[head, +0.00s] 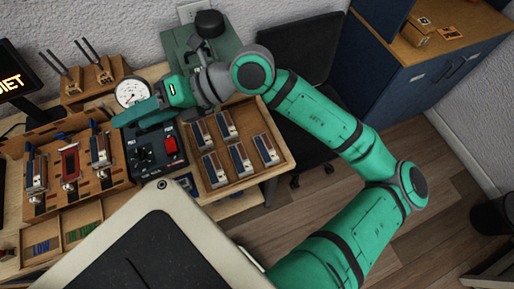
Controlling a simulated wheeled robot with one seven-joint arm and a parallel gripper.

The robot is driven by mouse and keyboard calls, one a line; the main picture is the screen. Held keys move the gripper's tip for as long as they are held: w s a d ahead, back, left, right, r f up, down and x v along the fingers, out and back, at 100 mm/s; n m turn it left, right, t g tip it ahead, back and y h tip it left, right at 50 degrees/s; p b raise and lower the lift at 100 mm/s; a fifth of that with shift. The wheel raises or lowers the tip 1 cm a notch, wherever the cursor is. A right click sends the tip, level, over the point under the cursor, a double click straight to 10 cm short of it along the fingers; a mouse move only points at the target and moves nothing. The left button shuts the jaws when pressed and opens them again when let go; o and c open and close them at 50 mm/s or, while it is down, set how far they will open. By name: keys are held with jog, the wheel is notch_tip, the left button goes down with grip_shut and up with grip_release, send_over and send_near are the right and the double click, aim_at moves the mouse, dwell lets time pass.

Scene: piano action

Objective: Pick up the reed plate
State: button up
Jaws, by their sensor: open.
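My gripper (142,113) hangs over the back of the workbench, above the black control box and beside the round white dial gauge. It is open, and I see nothing held in it; its fingertips are hard to make out. No part is clearly marked as the reed plate. Several small metal-and-wood pieces (240,160), with reddish and blue parts, lie in the wooden tray (228,188) right of the gripper. Similar upright pieces (35,175) and a red-framed piece (69,163) stand in the wooden rack (122,184) at left.
A dial gauge (131,92) and a black control box (152,152) with a red switch stand between rack and tray. A green machine (180,45) is behind. A dark chair (297,45) and blue cabinet (400,85) are right. A compartment box (75,218) sits front left.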

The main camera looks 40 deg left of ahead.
jog(key=w+d+f+t+h, duration=0.45)
jog(key=w+f, duration=0.35)
jog(key=f, duration=0.2)
jog(key=m+t+h, duration=0.2)
jog(key=t+h, duration=0.2)
jog(key=t, duration=0.3)
send_near(266, 148)
jog(key=shift+s+d+f+g+y, duration=0.1)
jog(key=shift+d+f+g+y, duration=0.05)
jog(key=shift+f, duration=0.45)
jog(key=shift+d+f+g+y, duration=0.1)
jog(key=shift+f, duration=0.5)
jog(key=shift+w+f, duration=0.15)
jog(key=shift+f, duration=1.4)
jog(key=shift+w+f, duration=0.1)
jog(key=shift+f, duration=1.5)
jog(key=shift+c, duration=0.2)
jog(key=c, duration=0.8)
